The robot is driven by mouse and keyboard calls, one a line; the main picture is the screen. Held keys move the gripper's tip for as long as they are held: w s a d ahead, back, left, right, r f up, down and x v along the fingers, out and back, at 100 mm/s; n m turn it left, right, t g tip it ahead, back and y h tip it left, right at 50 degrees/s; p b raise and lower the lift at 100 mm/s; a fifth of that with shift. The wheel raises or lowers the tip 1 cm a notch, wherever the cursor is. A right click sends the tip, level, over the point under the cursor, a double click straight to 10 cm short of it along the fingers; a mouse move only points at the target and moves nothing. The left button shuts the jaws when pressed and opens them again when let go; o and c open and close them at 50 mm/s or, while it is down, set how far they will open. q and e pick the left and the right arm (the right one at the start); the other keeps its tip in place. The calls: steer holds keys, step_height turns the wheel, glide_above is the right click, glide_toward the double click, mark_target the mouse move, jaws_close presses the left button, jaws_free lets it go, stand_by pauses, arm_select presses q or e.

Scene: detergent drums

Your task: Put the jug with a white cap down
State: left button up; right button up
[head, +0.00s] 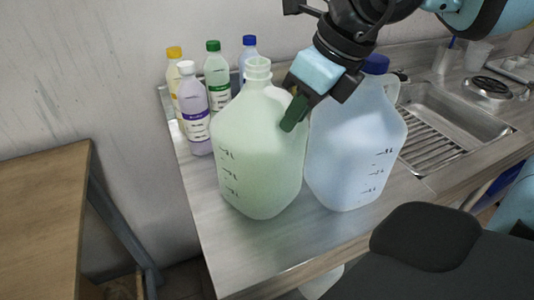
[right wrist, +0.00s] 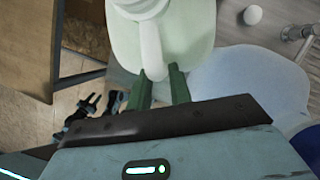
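The pale green jug (head: 258,165) has a pale, whitish ridged top and stands upright at the counter's left part, left of the blue jug. My right gripper (head: 294,113) comes from above at its handle. In the right wrist view the green fingers (right wrist: 159,88) lie on both sides of the jug's white handle (right wrist: 151,48), with little gap, and appear closed on it. The jug's body (right wrist: 190,35) is just beyond. I cannot tell whether its base touches the counter. My left gripper does not show in the head view.
A light blue jug (head: 350,150) with a dark blue cap (head: 376,64) stands close on the right. Several small bottles, one purple (head: 194,110), stand behind on the left. The sink (head: 435,125) is at the right. Bare counter (head: 235,250) lies in front. A wooden table (head: 40,215) is at far left.

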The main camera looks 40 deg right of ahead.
jaws_close()
steer(key=shift+r, duration=0.1)
